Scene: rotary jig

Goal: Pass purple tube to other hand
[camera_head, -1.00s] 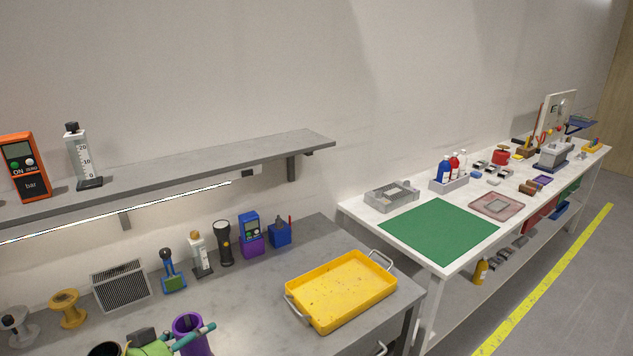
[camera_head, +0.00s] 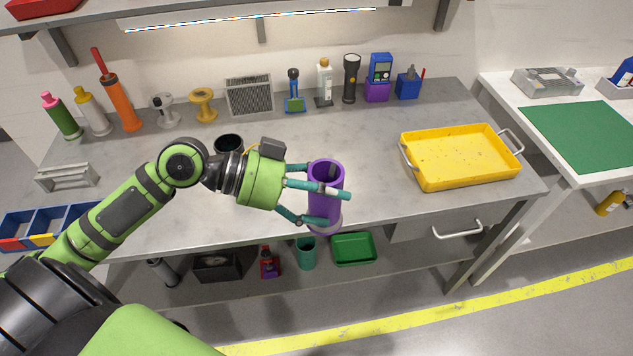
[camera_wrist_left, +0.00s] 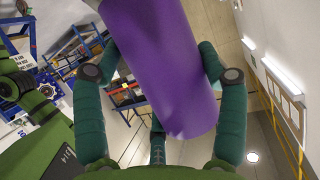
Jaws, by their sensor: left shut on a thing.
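The purple tube (camera_head: 322,205) is upright near the front edge of the grey workbench in the head view. My left gripper (camera_head: 318,200) comes in from the left and is shut on it, with its teal fingers around the tube. The tube also fills the middle of the left wrist view (camera_wrist_left: 165,65), between the fingers (camera_wrist_left: 160,95). Whether its base touches the bench I cannot tell. My right gripper is not in view.
A yellow tray (camera_head: 460,158) sits on the bench to the right. A black cup (camera_head: 229,143) stands behind my left wrist. Several tools and bottles line the back of the grey bench (camera_head: 385,195). A white table with a green mat (camera_head: 590,135) stands at far right. Bins lie on the lower shelf.

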